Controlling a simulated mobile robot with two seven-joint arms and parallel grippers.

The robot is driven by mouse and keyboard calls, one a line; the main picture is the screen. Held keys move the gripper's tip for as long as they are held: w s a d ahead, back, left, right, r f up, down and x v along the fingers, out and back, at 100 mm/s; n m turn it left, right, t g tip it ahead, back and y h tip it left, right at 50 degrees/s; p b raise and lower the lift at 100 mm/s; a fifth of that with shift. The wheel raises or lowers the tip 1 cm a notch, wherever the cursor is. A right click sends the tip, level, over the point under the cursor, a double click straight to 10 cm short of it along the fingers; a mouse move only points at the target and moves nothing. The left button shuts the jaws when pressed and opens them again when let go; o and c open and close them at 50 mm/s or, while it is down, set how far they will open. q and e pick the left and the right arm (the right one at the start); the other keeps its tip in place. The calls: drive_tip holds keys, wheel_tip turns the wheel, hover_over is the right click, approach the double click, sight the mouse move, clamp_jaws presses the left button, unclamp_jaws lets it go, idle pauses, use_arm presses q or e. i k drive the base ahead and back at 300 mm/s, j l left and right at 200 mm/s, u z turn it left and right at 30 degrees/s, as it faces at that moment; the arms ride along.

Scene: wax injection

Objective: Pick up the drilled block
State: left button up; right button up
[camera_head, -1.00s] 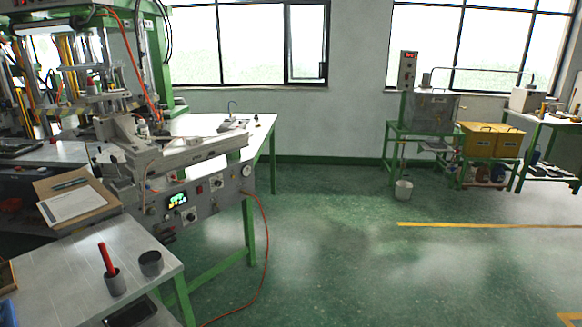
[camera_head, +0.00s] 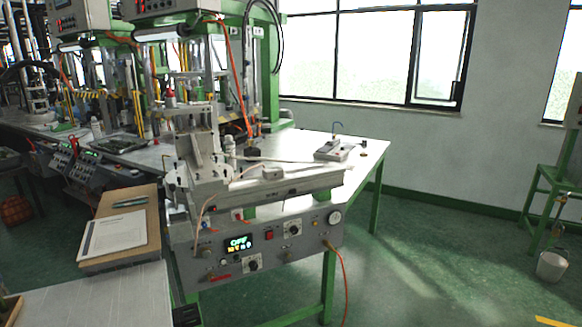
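I cannot pick out the drilled block with certainty. A small grey block-like item (camera_head: 331,151) lies on the white table (camera_head: 362,148), near its right end, with a thin bent blue rod rising beside it. It is too small to tell whether it has holes. The wax injection machine (camera_head: 255,185) stands at the near side of this table, with a lit display on its front panel. Neither of my grippers is in view.
A clipboard with white paper (camera_head: 117,232) lies on a brown board left of the machine. A bare metal tabletop (camera_head: 100,298) is at the lower left. An orange hose (camera_head: 344,275) hangs to the floor. Green floor is free at right, up to a bucket (camera_head: 551,265).

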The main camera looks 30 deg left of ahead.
sight(273, 173)
drive_tip(key=i+u, duration=0.15)
drive_tip(key=i, duration=0.5)
drive_tip(key=i+l+u, duration=0.1)
drive_tip(key=i, duration=0.6)
drive_tip(key=i+l+u, duration=0.2)
drive_tip(key=i+u, duration=0.2)
drive_tip(key=i+l+u, duration=0.45)
drive_tip(key=j, duration=0.1)
